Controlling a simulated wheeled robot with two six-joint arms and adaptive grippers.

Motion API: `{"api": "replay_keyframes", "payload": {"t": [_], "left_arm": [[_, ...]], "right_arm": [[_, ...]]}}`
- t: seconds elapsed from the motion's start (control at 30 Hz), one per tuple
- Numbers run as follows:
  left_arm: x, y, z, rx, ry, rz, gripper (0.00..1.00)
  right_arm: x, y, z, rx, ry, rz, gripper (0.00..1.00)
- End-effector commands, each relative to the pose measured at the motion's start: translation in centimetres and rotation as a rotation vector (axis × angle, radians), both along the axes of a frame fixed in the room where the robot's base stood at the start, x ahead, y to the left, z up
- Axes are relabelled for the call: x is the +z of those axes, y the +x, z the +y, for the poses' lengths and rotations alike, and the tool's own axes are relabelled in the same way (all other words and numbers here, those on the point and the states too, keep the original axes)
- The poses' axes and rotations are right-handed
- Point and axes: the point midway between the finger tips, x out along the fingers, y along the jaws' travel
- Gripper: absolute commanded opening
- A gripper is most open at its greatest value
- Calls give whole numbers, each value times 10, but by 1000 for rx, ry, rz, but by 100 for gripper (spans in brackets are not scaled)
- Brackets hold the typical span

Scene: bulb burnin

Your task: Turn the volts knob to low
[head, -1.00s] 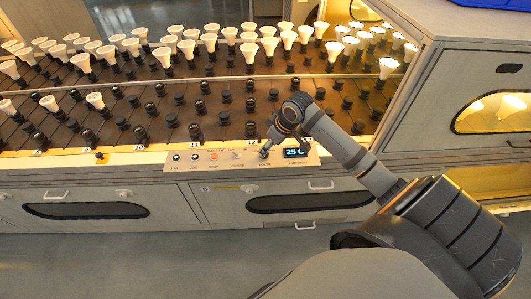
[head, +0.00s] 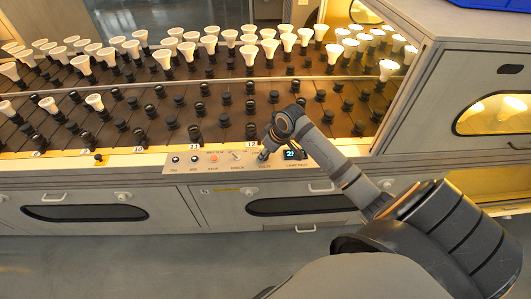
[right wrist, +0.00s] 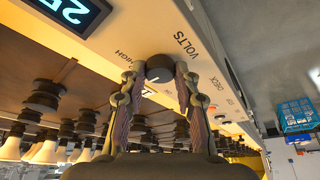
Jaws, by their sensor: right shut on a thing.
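The volts knob (right wrist: 159,69) is a dark round knob on the pale control panel (right wrist: 110,45), beside the printed word VOLTS. My right gripper (right wrist: 157,76) has one finger on each side of the knob and is shut on it. In the head view my right gripper (head: 264,153) reaches down to the panel (head: 222,160) and mostly hides the knob. A lit display (head: 293,154) sits just right of the gripper, partly covered by my arm. The display also shows in the right wrist view (right wrist: 72,10), cut off by the frame. My left gripper is not in view.
Further buttons and switches, including an orange button (head: 213,158), sit left of the knob. Behind the panel a rack (head: 150,132) holds several rows of sockets and white bulbs (head: 95,102). A cabinet (head: 460,90) stands at the right. The floor (head: 130,260) in front is clear.

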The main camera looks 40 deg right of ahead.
Motion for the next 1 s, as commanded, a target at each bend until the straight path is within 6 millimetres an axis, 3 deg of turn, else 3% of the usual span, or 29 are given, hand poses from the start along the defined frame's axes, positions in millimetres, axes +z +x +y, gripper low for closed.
{"api": "replay_keyframes", "payload": {"t": [0.37,0.7,1.0], "left_arm": [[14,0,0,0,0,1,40],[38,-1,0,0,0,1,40],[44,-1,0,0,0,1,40]], "right_arm": [[3,0,-1,75,2,2,0],[4,1,-2,330,3,1,0],[1,3,-3,549,3,-1,0]]}}
